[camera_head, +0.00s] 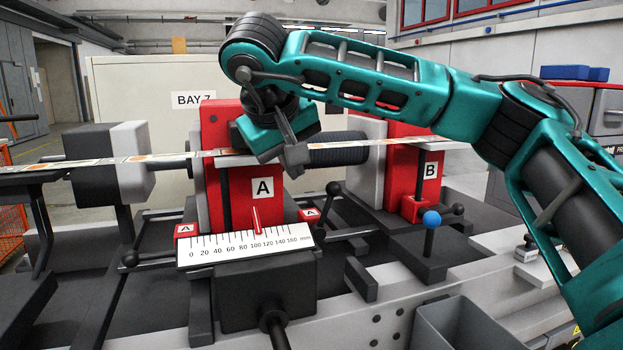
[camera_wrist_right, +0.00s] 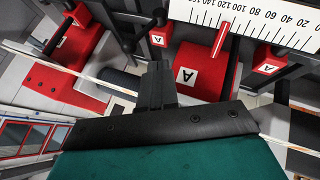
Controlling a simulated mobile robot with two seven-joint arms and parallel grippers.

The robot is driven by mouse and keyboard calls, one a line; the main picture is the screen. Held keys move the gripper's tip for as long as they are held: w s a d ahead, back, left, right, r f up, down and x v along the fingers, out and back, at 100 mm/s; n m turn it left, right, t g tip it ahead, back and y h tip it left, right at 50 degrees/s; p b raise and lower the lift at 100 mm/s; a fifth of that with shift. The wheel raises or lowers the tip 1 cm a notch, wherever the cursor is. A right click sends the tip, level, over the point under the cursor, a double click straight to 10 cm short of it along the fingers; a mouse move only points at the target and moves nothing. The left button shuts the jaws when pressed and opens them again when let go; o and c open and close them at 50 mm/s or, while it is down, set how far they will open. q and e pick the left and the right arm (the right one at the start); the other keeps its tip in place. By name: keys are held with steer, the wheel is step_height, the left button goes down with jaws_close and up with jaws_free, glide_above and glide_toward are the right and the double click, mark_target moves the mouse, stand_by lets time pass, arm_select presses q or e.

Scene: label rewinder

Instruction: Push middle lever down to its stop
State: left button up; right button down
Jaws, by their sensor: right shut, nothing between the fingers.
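Several black ball-knobbed levers show on the machine, and I cannot tell for sure which is the middle one. One lever knob (camera_head: 333,188) stands right of the red block A (camera_head: 229,190), above a second black knob (camera_head: 319,235). My right gripper (camera_head: 294,166) is shut and empty, above and left of the upper knob, in front of the black ribbed roller (camera_head: 340,148). It is apart from the knobs. My left gripper is out of view.
A white scale (camera_head: 245,246) with a red pointer stands in front of block A. A printed label web (camera_head: 120,161) runs across the machine at gripper height. A grey bin (camera_head: 465,325) sits at front right.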

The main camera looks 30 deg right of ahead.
glide_toward(326, 211)
step_height(326, 211, down, 3)
steer(key=w+a, duration=0.1)
steer(key=w, duration=0.2)
steer(key=shift+d+r, duration=0.2)
steer(key=shift+d, duration=0.65)
steer(key=shift+d+r, duration=0.2)
steer(key=shift+d, duration=0.6)
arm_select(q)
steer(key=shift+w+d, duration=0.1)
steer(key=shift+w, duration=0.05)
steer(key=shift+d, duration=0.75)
arm_select(e)
steer(key=shift+s+d+y, duration=0.1)
steer(key=shift+d+y, duration=0.15)
steer(key=shift+y, duration=0.35)
